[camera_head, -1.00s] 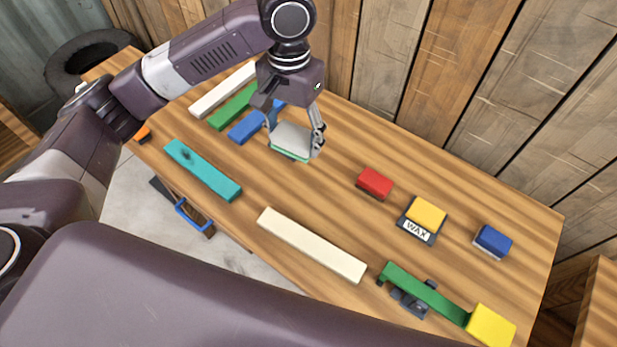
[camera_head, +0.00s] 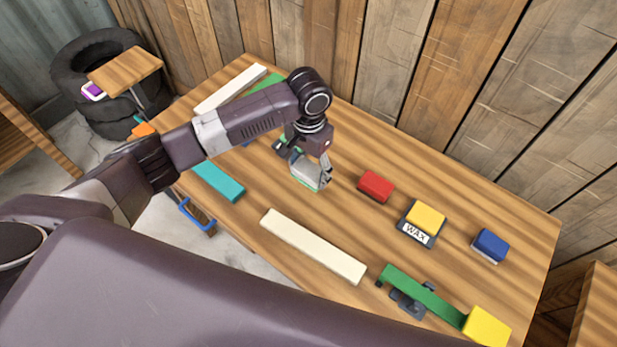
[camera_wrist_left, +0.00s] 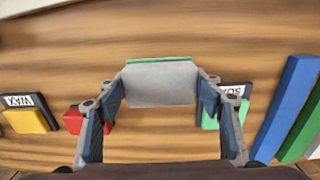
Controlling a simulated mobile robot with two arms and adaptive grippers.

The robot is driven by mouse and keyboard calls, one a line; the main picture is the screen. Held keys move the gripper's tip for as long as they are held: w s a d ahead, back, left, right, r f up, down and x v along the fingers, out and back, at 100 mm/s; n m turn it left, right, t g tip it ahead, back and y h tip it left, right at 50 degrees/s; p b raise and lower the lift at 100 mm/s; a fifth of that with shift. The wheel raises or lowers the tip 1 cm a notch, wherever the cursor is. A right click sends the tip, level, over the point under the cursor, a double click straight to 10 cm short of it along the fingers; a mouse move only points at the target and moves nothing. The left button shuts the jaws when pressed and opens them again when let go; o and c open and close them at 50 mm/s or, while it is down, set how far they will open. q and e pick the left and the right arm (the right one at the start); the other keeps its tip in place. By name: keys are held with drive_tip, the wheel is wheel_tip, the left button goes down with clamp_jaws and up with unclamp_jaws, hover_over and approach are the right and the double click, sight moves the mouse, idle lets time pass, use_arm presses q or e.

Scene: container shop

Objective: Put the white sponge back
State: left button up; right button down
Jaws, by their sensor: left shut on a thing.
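My left gripper (camera_head: 311,177) is shut on the white sponge (camera_head: 308,172), a pale block with a green edge. In the left wrist view the white sponge (camera_wrist_left: 160,84) sits squarely between the two fingers of the left gripper (camera_wrist_left: 160,90). It appears held above the wooden table (camera_head: 345,215), left of the red block (camera_head: 376,186). I cannot tell its exact height. A dark labelled pad (camera_wrist_left: 237,90) with a green block (camera_wrist_left: 210,117) shows beside the right finger in the wrist view; its lettering is partly hidden. My right gripper is not in view.
The yellow block (camera_head: 427,214) rests on a dark WAX pad (camera_head: 415,232). A blue block (camera_head: 491,246) lies right of it. A cream bar (camera_head: 312,247), teal bar (camera_head: 218,181) and green bar (camera_head: 423,297) lie nearer. A plank wall closes the back. Bare wood lies between these things.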

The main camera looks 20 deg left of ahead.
sight(309, 169)
use_arm(q)
drive_tip(key=shift+f, duration=2.35)
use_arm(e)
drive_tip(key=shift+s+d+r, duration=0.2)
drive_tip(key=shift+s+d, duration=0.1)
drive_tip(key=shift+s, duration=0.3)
use_arm(q)
drive_tip(key=shift+f, duration=0.1)
drive_tip(key=o, duration=1)
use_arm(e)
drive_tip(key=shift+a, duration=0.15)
use_arm(q)
drive_tip(key=shift+r, duration=0.35)
wheel_tip(309, 169, up, 12)
drive_tip(key=shift+f+b, duration=0.2)
drive_tip(key=shift+b, duration=0.25)
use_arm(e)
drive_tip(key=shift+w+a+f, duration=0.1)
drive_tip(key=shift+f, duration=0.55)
